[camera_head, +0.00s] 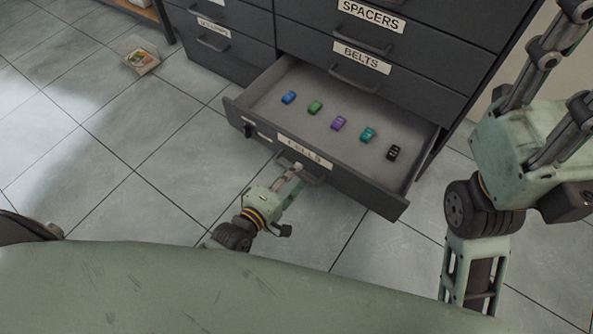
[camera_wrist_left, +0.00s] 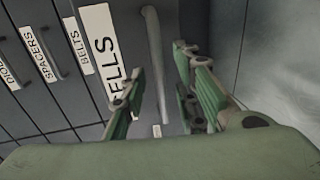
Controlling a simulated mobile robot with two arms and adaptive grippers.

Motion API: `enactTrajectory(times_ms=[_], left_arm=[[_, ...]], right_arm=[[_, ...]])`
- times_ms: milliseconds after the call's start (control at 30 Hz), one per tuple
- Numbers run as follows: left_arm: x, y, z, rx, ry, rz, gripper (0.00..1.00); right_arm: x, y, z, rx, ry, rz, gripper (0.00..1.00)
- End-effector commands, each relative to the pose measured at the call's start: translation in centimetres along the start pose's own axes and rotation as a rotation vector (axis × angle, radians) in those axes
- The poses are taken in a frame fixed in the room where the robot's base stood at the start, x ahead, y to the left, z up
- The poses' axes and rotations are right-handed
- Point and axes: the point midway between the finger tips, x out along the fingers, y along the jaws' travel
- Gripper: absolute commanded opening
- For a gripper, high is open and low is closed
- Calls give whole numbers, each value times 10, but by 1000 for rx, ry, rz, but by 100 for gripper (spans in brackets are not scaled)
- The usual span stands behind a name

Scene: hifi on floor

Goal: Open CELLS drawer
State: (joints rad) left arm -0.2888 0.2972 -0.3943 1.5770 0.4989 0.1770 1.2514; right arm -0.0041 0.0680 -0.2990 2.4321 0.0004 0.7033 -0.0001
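The CELLS drawer (camera_head: 345,183) is pulled well out of the dark cabinet, and its inside shows. Its white label (camera_head: 305,151) is on the front, and the label also shows in the left wrist view (camera_wrist_left: 101,55). My left gripper (camera_head: 293,181) is at the drawer's handle (camera_head: 312,178). In the left wrist view the fingers stand apart, with the handle (camera_wrist_left: 155,50) between them and a gap visible. Contact cannot be told. My right gripper (camera_head: 530,125) is raised at the right, away from the drawer. Its fingertips are cut off or unclear.
Several small coloured blocks, such as a purple one (camera_head: 338,124), lie in a row in the drawer. The BELTS drawer (camera_head: 380,85) and SPACERS drawer (camera_head: 400,25) above are closed. A small package (camera_head: 141,61) lies on the tiled floor at upper left.

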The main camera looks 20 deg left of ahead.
Motion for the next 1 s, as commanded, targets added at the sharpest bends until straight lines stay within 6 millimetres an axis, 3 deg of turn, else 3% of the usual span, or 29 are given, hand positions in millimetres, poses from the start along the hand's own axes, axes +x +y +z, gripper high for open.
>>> enactTrajectory(times_ms=[200,433,600,1000], left_arm=[[-50,-1,0,-1,-1,-4,28],[-88,-1,0,0,0,-2,28],[-99,0,0,-1,1,0,28],[-100,0,0,-1,1,0,28]], right_arm=[[0,0,0,1,-1,1,40],[0,0,0,1,-1,1,40],[-1,0,0,1,-1,1,40],[-1,0,0,1,-1,1,40]])
